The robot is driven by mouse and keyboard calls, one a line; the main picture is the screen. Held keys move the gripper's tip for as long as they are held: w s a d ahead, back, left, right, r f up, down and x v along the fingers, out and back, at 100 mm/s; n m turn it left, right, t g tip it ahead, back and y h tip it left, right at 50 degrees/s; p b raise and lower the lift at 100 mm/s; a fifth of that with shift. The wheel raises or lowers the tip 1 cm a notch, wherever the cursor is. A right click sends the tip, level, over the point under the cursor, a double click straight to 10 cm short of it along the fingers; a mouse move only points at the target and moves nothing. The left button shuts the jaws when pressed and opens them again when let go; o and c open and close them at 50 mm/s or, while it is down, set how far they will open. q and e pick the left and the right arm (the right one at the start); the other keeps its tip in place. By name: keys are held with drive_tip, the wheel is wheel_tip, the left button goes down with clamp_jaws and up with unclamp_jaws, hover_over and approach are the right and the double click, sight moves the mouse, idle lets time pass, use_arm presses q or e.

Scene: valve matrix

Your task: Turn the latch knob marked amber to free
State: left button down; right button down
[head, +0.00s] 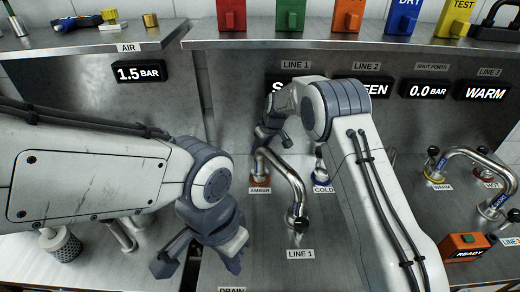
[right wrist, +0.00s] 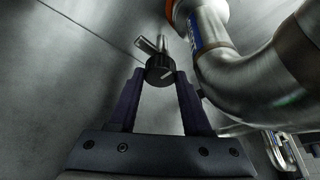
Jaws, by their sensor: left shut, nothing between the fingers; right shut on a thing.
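The AMBER label (head: 259,190) sits below a red-collared fitting (head: 260,180) in the head view. A curved metal pipe (head: 284,172) runs from there towards the LINE 1 label (head: 300,254). My right gripper (right wrist: 162,88) is shut on a black latch knob (right wrist: 161,69) with a pale pointer line, beside the thick pipe in the right wrist view. In the head view the right gripper (head: 267,132) is at the amber end, and its arm hides the knob. My left gripper (head: 205,262) is shut and empty, low and left of the pipe.
The COLD fitting (head: 321,178) stands just right of the amber pipe, partly behind my right arm. More fittings and pipe (head: 475,155) are at the right, with an orange READY box (head: 464,247). A shelf with coloured blocks (head: 290,17) runs along the back.

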drive_tip(key=shift+f, duration=0.1)
drive_tip(key=shift+n, duration=0.4)
drive_tip(key=shift+c, duration=1.7)
unclamp_jaws()
drive_tip(key=shift+r, duration=0.2)
drive_tip(key=b+v, duration=0.2)
drive_tip(key=v, duration=0.8)
drive_tip(key=shift+d+r, duration=0.1)
drive_tip(key=shift+d, duration=0.05)
